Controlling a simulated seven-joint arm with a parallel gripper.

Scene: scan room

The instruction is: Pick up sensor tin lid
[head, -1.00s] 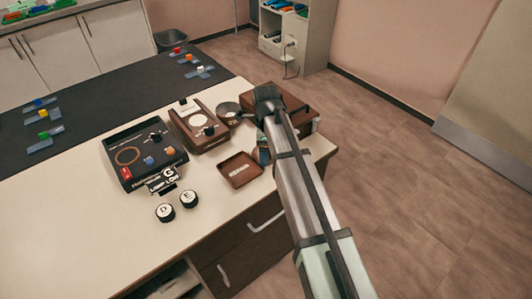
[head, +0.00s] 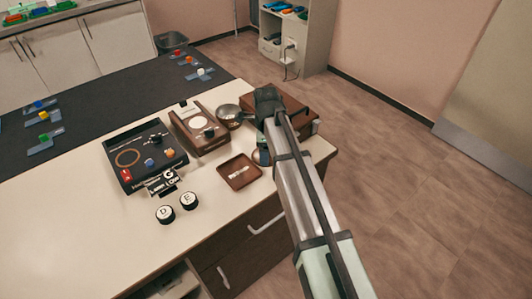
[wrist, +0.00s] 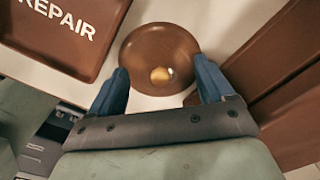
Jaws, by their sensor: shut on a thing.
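The sensor tin lid looks to be the round brown disc with a small gold knob in the wrist view (wrist: 143,50). My gripper (wrist: 160,78) has its two blue fingers at opposite sides of the disc's near part, shut on it. In the head view the lid (head: 257,157) shows only in part beside a finger, at the counter's right end; my arm hides the rest. Whether it is clear of the counter I cannot tell. An open round metallic pan or tin (head: 229,116) stands behind and left of it.
A brown tray marked REPAIR (head: 232,184) lies just left of the lid. A brown box (head: 300,104) stands close on the right. A brown device (head: 188,137), a black panel (head: 128,178) and two round knobs D and E lie farther left. The front-left counter is clear.

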